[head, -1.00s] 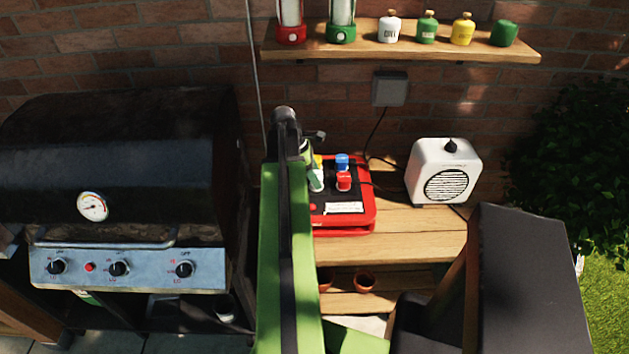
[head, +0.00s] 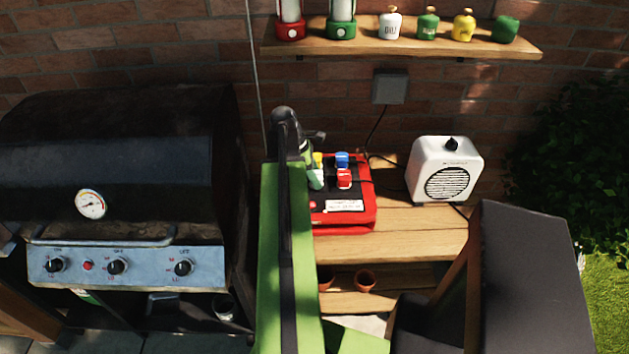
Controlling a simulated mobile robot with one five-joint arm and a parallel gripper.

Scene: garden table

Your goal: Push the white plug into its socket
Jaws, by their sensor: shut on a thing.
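A red power box (head: 357,218) with a dark top stands on the wooden table. On its top sit a blue plug (head: 342,160), a red plug (head: 344,178) and a yellow plug (head: 317,159). My gripper (head: 313,170) is over the left part of the box, partly hidden by my green arm. It is shut on the white plug (head: 316,180), a pale shape low at its tip, left of the red plug. The socket under the white plug is hidden, and I cannot tell how deep the plug sits.
A white heater-like box (head: 443,170) stands right of the power box. A wall box (head: 389,87) with a cable is behind. A shelf (head: 400,43) with lanterns and canisters hangs above. A black grill (head: 110,160) stands left. The table (head: 420,235) is bare in front.

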